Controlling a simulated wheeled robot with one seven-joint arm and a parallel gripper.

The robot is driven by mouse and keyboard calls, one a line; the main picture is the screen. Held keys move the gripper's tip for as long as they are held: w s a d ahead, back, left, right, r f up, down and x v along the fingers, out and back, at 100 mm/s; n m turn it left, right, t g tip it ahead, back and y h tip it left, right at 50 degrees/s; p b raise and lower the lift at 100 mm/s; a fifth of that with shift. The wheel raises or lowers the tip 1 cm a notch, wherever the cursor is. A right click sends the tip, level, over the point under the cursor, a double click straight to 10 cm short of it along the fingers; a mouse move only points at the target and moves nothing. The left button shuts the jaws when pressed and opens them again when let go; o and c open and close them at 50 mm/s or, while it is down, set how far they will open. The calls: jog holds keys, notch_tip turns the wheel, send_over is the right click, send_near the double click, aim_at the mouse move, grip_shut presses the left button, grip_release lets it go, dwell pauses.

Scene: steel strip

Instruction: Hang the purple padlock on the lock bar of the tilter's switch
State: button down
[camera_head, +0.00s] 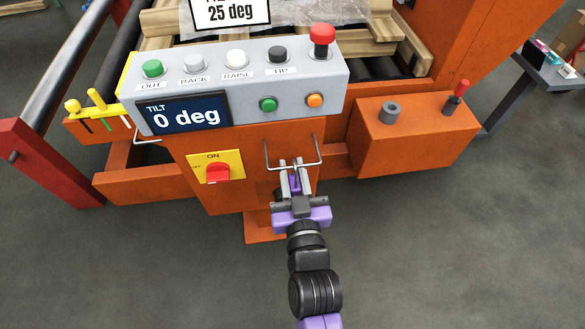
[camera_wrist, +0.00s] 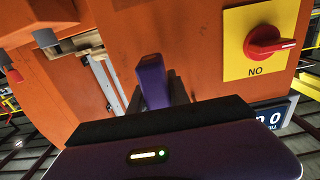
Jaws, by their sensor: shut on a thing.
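My gripper (camera_head: 295,172) is shut on the purple padlock (camera_head: 294,183), in front of the orange front panel and right of the switch. In the wrist view the padlock (camera_wrist: 152,80) stands up between the dark fingers; its shackle cannot be made out. The tilter's switch (camera_head: 235,163) is a yellow plate with a red handle (camera_head: 217,173). The switch plate (camera_wrist: 257,72) shows upside down in the wrist view, where the handle (camera_wrist: 266,42) lies sideways with its white mark at the right end. I cannot tell a lock bar apart on it. Padlock and switch are apart.
A grey console (camera_head: 240,85) with buttons and a display (camera_head: 184,115) reading 0 deg overhangs the panel. A bent wire bar (camera_head: 319,150) juts out just above my gripper. An orange box (camera_head: 415,135) stands to the right. The floor in front is clear.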

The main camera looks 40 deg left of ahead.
aim_at(296, 192)
jog(key=c, duration=1.1)
grip_release()
jog(key=shift+c, duration=0.2)
jog(key=shift+d, duration=0.1)
jog(key=v, duration=0.7)
jog(key=shift+s+d+p, duration=0.2)
jog(key=shift+s+p, duration=0.1)
